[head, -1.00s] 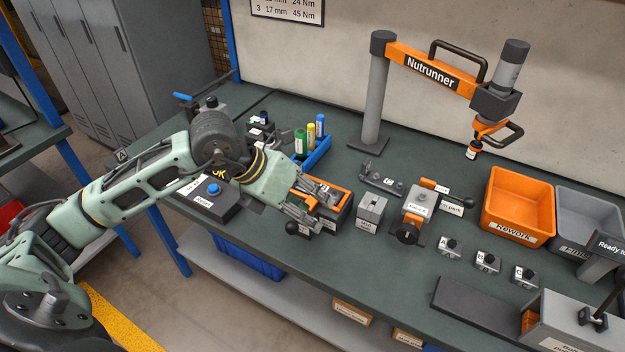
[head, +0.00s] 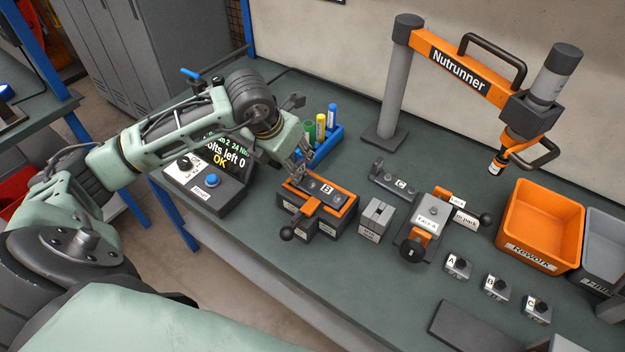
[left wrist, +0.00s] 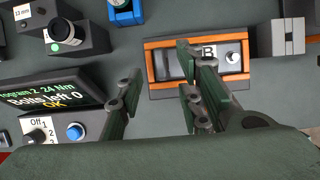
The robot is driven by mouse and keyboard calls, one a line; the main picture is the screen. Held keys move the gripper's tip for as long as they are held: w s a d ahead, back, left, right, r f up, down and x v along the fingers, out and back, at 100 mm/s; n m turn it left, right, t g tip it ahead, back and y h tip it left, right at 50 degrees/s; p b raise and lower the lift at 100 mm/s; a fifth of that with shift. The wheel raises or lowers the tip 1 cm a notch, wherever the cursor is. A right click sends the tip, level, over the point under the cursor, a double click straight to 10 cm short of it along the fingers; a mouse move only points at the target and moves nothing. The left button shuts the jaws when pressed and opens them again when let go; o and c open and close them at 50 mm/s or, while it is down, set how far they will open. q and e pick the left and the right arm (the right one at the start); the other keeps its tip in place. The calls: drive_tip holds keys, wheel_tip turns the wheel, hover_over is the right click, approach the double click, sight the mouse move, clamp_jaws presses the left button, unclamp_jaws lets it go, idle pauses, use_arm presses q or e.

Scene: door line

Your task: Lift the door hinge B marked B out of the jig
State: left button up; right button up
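Door hinge B (head: 314,184) is a dark grey plate with a white B label. It lies in the jig (head: 343,212), a dark block with an orange frame and a black-knobbed lever at its front. In the left wrist view the hinge (left wrist: 228,68) and the jig's orange rim (left wrist: 160,93) are partly hidden by a finger. My left gripper (head: 299,168) is at the jig's back left edge, above it. In the left wrist view its fingers (left wrist: 160,70) are spread with nothing between them. My right gripper is out of view.
A control box (head: 212,195) reads "Bolts left 0 OK". The Nutrunner arm (head: 455,68) hangs over the back right, near the orange Rework bin (head: 540,227).

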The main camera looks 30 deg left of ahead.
sight(297, 164)
use_arm(q)
drive_tip(key=x, duration=0.2)
drive_tip(key=shift+w+d+f+p, duration=0.1)
drive_tip(key=shift+w+f+p, duration=0.15)
drive_tip(key=shift+w+p, duration=0.05)
drive_tip(key=shift+w+f, duration=0.15)
drive_tip(key=shift+f, duration=0.25)
drive_tip(key=shift+c, duration=0.2)
clamp_jaws()
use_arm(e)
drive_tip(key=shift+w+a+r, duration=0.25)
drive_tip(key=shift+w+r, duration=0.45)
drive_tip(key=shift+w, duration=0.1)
use_arm(q)
drive_tip(key=shift+r, duration=0.1)
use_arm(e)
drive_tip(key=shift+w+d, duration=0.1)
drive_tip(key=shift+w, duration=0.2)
